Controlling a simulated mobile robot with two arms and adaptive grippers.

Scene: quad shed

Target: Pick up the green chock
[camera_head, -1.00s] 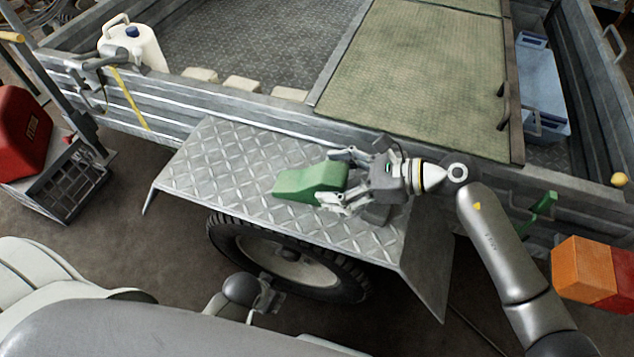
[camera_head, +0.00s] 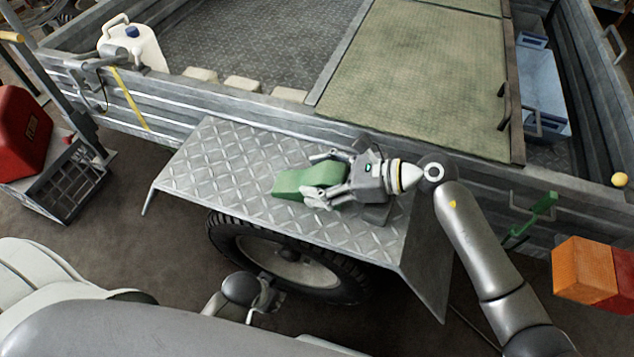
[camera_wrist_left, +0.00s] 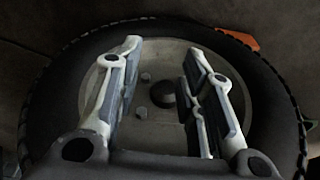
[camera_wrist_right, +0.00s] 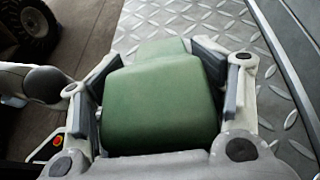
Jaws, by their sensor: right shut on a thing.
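The green chock (camera_head: 292,186) rests on, or just above, the diamond-plate fender (camera_head: 228,160). My right gripper (camera_head: 316,175) reaches it from the right and is shut on it, one finger on each side. In the right wrist view the chock (camera_wrist_right: 160,105) fills the space between the fingers, and its near end is by the palm. I cannot tell whether its underside touches the plate. My left gripper (camera_head: 266,298) is low in front of the wheel. In the left wrist view its fingers (camera_wrist_left: 162,85) are apart with nothing between them.
The wheel (camera_head: 290,265) stands under the fender, close before my left gripper. The trailer's side wall (camera_head: 200,95) runs behind the fender. A white jug (camera_head: 140,48) and a blue crate (camera_head: 545,90) are in the trailer. The fender's left part is clear.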

